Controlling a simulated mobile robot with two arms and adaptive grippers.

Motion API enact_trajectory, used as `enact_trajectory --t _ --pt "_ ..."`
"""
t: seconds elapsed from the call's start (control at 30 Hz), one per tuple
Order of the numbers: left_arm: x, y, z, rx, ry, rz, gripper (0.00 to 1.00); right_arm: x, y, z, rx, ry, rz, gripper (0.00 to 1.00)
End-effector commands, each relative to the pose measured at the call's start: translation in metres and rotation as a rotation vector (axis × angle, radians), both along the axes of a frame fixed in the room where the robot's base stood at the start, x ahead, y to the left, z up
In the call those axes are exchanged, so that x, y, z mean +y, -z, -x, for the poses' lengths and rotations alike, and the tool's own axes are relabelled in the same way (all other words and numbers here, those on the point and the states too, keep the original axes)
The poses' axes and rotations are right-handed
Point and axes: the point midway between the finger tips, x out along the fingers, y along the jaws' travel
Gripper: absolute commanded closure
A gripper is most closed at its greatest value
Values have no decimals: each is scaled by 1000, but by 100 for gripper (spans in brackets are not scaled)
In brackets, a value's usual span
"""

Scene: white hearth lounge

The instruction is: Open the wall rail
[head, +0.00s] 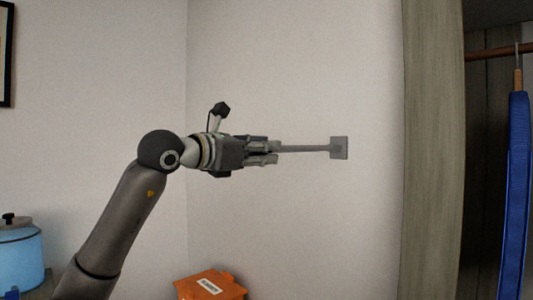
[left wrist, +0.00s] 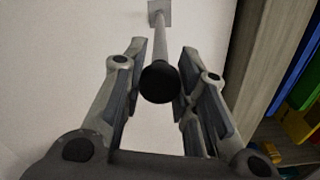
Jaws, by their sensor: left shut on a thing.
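The wall rail (head: 308,149) is a thin grey bar that sticks out from a square grey plate (head: 339,148) on the white wall. In the head view it runs roughly level from the plate to my left gripper (head: 277,152). My left gripper is shut on the rail near its free end. In the left wrist view the rail (left wrist: 160,35) passes between the two fingers, and its black round end knob (left wrist: 160,82) faces the camera. The fingers hide part of the rail in the head view. My right gripper is not in view.
A tall wooden wardrobe side (head: 430,150) stands right of the plate, with a blue garment (head: 515,190) hanging inside. An orange box (head: 210,285) is below the arm. A light blue pot (head: 20,260) stands at lower left. The wall around the rail is clear.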

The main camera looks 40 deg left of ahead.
Motion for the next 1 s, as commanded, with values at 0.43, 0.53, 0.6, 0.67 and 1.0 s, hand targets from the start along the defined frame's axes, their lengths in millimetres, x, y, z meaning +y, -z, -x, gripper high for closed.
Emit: enact_trajectory --t 0.43,0.53,0.6,0.67,1.0 --pt "0 1 -1 2 0 1 49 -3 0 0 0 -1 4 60" --pt "0 0 -1 1 1 1 49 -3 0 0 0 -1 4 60" --pt "0 0 -1 1 0 1 49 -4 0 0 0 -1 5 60" --pt "0 0 0 1 0 1 49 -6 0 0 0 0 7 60" --pt "5 1 37 3 -6 -1 49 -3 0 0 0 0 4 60"
